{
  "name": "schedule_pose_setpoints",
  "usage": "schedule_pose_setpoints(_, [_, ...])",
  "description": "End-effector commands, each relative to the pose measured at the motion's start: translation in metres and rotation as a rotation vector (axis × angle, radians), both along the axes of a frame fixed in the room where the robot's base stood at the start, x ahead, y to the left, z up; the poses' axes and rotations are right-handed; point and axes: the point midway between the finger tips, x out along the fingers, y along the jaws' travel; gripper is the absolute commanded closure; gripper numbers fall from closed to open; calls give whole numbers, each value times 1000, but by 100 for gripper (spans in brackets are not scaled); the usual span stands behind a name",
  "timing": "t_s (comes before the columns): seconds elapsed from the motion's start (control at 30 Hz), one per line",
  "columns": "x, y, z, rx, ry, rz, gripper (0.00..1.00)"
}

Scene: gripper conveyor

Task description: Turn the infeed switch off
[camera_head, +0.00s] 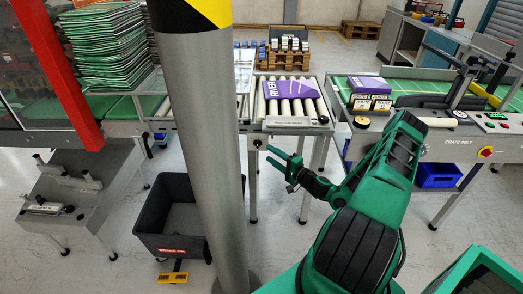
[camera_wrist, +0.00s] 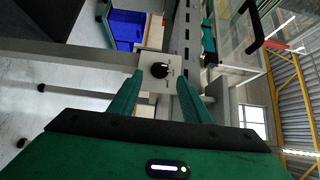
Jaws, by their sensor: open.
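A black round knob (camera_wrist: 159,70) sits on a pale plate fixed to a grey frame in the wrist view. It appears to be the infeed switch; its label is too small to read. In the head view, a small switch box with a dark knob (camera_head: 257,143) hangs at the front edge of the roller table. My gripper (camera_head: 271,156) is open and empty, its fingers pointing at that box from the right. In the wrist view the knob shows between my fingertips (camera_wrist: 160,75), apparently beyond them. I cannot tell the knob's setting.
A purple box (camera_head: 289,88) lies on the roller table. A crate belt station with a red and yellow switch (camera_head: 486,152) stands right. A grey column (camera_head: 205,150) blocks part of the head view. A dark bin (camera_head: 175,215) stands on the floor.

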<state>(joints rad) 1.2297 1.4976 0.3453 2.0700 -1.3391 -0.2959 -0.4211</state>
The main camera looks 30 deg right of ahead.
Motion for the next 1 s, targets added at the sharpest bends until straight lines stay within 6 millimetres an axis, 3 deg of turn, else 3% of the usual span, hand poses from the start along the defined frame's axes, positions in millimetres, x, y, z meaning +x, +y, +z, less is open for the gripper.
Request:
schedule_pose_setpoints(0.33, [53, 11, 0, -1, -1, 2, 56])
schedule_pose_setpoints(0.8, [65, 13, 0, 0, 1, 1, 56])
schedule_pose_setpoints(1.0, [65, 13, 0, 0, 1, 1, 98])
